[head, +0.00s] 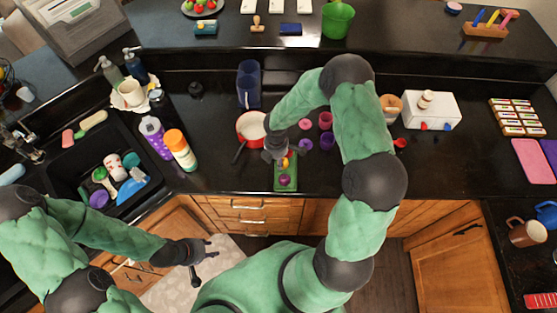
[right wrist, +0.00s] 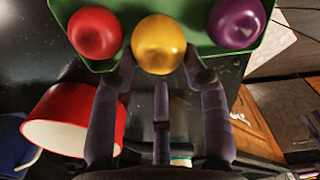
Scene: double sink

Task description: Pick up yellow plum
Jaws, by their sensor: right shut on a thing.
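The yellow plum (right wrist: 159,44) is between the fingertips of my right gripper (right wrist: 158,70) in the right wrist view. That gripper is shut on the plum. In the head view my right gripper (head: 281,158) hangs over the green tray (head: 293,183) and largely hides the yellow plum (head: 285,162). A red ball (right wrist: 95,32) and a purple plum (right wrist: 237,22) lie on either side of it in the tray in the right wrist view. I cannot tell whether the yellow plum touches the tray. My left gripper (head: 204,262) is open and empty in front of the counter, away from the tray.
A red pan (head: 251,126) stands left of the right gripper. Purple cups (head: 327,142) and pink cups (head: 326,121) stand to its right. A white and an orange-capped bottle (head: 180,150) stand near the sink (head: 62,175). The counter right of the tray is fairly clear.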

